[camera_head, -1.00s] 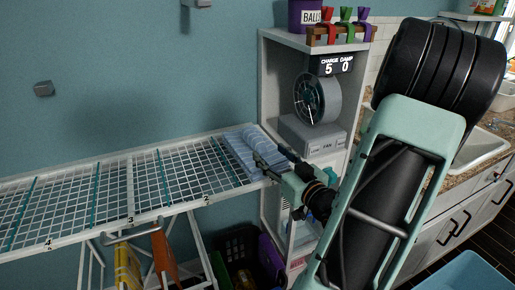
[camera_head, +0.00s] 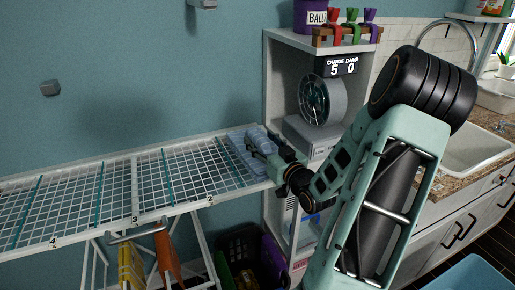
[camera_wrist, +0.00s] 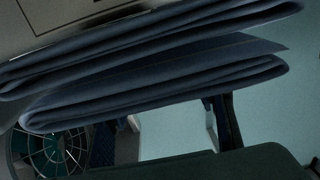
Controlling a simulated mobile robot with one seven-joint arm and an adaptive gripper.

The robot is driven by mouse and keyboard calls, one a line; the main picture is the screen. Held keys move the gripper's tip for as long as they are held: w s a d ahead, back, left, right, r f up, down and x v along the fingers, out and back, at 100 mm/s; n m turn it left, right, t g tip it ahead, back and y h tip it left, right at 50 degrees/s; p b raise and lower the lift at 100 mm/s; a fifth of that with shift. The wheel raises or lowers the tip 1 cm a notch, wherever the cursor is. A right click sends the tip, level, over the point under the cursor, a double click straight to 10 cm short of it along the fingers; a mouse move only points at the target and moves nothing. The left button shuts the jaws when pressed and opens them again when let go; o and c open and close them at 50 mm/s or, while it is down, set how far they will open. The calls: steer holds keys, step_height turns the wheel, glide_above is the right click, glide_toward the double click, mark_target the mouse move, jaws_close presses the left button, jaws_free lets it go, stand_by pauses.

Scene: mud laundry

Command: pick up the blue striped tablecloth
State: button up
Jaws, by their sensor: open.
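The blue striped tablecloth (camera_head: 240,154) lies folded on the right end of the white drying rack (camera_head: 130,215). My gripper (camera_head: 257,141) is open at the cloth's right side and covers part of it in the head view. Whether it touches the cloth cannot be told. In the wrist view, the folded cloth (camera_wrist: 150,85) fills the upper middle very close to the camera, as dark blue stacked layers with rounded folds.
A shelf unit (camera_head: 290,42) with a round fan-like dial (camera_head: 318,103) stands just right of the rack. A sink (camera_head: 480,150) and counter are further right. Yellow and orange items (camera_head: 165,258) hang below the rack. The rack's left part is empty.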

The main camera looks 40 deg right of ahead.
steer(key=shift+w, duration=0.2)
jaws_close()
stand_by(0.3)
steer(key=shift+r, duration=0.15)
